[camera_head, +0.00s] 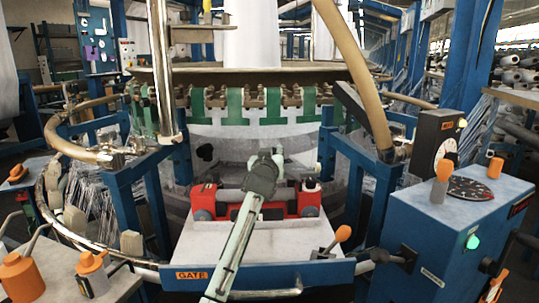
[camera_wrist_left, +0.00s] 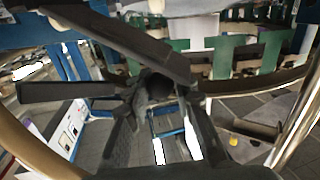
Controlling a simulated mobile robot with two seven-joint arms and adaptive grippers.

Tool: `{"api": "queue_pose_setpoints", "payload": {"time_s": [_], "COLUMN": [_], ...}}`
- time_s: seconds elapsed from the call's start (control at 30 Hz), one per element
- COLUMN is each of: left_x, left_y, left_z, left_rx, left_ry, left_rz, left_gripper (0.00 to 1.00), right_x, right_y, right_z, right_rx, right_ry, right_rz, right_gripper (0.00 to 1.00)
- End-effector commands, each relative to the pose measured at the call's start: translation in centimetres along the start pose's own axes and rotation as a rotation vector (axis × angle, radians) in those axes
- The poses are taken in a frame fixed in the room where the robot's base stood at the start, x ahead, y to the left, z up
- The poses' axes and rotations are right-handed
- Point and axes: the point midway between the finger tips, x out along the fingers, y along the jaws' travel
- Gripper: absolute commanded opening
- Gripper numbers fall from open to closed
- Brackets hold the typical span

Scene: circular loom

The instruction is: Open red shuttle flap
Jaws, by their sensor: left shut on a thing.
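The red shuttle (camera_head: 308,201) sits in the middle of the head view, behind the gate, with red ends and a grey bar across it. My left gripper (camera_head: 264,160) is over the middle of the shuttle and covers part of it. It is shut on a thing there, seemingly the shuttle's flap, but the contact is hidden. In the left wrist view, dark gripper parts and a slanted dark plate (camera_wrist_left: 125,42) fill the middle; I cannot tell the flap apart there. My right gripper is not in view.
The blue-edged gate (camera_head: 190,275) is in front of the shuttle, with an orange-knobbed lever (camera_head: 341,235). A blue control box (camera_head: 455,215) stands at right. Curved rails (camera_head: 75,145) and blue posts frame the loom.

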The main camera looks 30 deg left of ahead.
Motion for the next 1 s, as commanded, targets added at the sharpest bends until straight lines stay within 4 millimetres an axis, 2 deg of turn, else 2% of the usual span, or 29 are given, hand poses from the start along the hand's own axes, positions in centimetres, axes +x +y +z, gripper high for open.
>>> {"api": "queue_pose_setpoints", "payload": {"time_s": [0.03, 0.4, 0.43, 0.6, 0.87, 1.0], "left_x": [-0.11, -0.12, -0.13, -0.09, -0.05, -0.73], "left_y": [0.57, 0.71, 0.72, 0.57, 0.34, 0.34], "left_z": [-0.28, -0.15, -0.14, -0.01, 0.03, 0.09], "left_rx": [-0.001, 0.003, 0.002, 0.004, 0.006, 0.006], "left_ry": [0.005, 0.002, 0.002, -0.001, -0.002, -0.003], "left_rz": [0.010, 0.011, 0.011, 0.008, 0.004, 0.004], "left_gripper": [0.00, 0.00, 0.25, 0.46, 0.46, 0.46], "right_x": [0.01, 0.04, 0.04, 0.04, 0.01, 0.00], "right_y": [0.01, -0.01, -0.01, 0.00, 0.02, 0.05], "right_z": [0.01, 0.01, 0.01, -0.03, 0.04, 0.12], "right_rx": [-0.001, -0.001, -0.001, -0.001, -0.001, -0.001], "right_ry": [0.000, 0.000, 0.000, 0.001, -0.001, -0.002], "right_rz": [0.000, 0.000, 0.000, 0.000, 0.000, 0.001], "right_gripper": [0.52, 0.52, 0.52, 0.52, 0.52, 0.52]}}
